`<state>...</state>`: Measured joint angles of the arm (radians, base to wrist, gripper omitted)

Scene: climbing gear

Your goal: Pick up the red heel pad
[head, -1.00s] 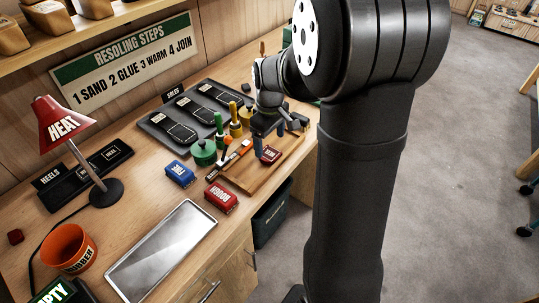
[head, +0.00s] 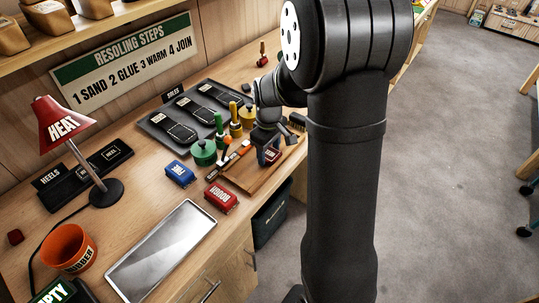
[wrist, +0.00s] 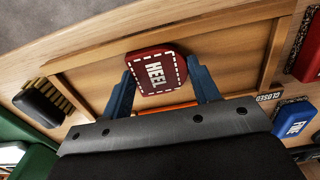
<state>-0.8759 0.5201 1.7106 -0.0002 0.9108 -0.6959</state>
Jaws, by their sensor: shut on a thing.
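The red heel pad (wrist: 157,72), with white stitching and the word HEEL, sits between the two blue fingers of my gripper (wrist: 160,82) in the wrist view. The fingers are shut on its sides. In the head view the pad (head: 270,156) shows low between the fingers of my gripper (head: 270,153), over the wooden tray (head: 239,180). I cannot tell whether the pad touches the tray floor. My gripper hides part of the pad in the head view.
A red block (head: 220,197) and a blue block (head: 180,173) stand left of the tray. Green (head: 204,153) and yellow (head: 247,117) pots and upright tools stand behind it. A brush (head: 297,121) lies by the tray's far right. A metal tray (head: 160,252) lies at the front.

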